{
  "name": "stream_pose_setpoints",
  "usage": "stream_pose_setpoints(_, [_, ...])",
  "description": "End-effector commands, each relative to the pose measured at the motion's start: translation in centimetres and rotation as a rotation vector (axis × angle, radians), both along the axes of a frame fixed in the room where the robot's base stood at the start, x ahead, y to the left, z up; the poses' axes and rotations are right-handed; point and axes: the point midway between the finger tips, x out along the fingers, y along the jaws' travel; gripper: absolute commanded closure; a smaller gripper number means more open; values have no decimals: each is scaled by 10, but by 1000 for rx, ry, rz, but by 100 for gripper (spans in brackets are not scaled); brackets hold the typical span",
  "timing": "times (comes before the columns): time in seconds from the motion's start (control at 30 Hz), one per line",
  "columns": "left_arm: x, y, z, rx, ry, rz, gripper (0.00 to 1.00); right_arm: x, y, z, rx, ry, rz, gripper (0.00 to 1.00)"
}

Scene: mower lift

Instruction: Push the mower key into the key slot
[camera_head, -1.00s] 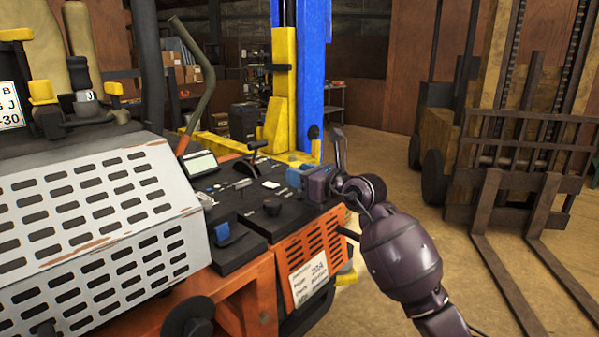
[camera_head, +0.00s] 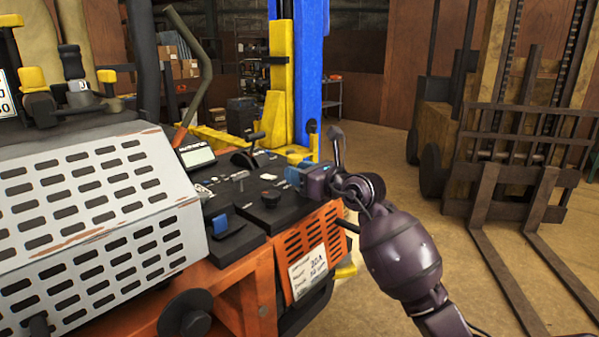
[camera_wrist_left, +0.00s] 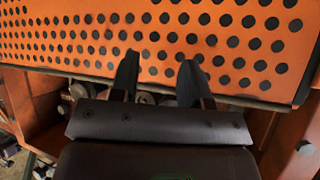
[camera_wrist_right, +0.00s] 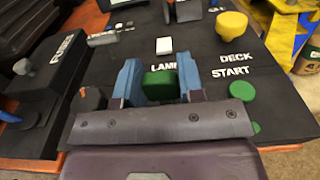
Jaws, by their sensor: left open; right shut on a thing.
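My right gripper (camera_head: 297,178) is over the right edge of the mower's black control panel (camera_head: 238,208). In the right wrist view, its blue fingers (camera_wrist_right: 157,84) are shut on a green block-like piece, apparently the head of the mower key (camera_wrist_right: 160,85). The key's lower part is hidden, and I cannot tell whether it touches the panel. I cannot make out the key slot. My left gripper (camera_wrist_left: 158,80) is open and empty in front of an orange perforated panel (camera_wrist_left: 225,45); it is not in the head view.
Near the right fingers are a green button (camera_wrist_right: 242,90) marked START, a yellow knob (camera_wrist_right: 232,25) and a dark knob (camera_wrist_right: 93,98). A grey slotted cover (camera_head: 90,200) stands left of the panel. A forklift (camera_head: 510,150) stands at the right, with open floor before it.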

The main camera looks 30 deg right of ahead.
Motion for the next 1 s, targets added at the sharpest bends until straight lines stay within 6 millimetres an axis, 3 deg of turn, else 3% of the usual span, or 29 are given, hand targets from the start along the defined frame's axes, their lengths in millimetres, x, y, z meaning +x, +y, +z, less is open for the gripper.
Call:
stream_pose_setpoints(0.23, [-1, 0, -3, 0, 3, 0, 57, 0, 0, -5, 1, 1, 0, 87])
stream_pose_setpoints(0.27, [-1, 0, -3, 0, 3, 0, 57, 0, 0, -5, 1, 1, 0, 62])
stream_pose_setpoints(0.43, [-1, 0, -3, 0, 4, 0, 57, 0, 0, -6, 0, 3, 1, 36])
stream_pose_setpoints(0.8, [-1, 0, -2, 0, 3, 0, 57, -1, 0, -8, 0, 7, 1, 35])
stream_pose_setpoints(1.0, [1, 0, 3, 0, -4, 0, 57, -27, -10, -4, -1, 4, -1, 35])
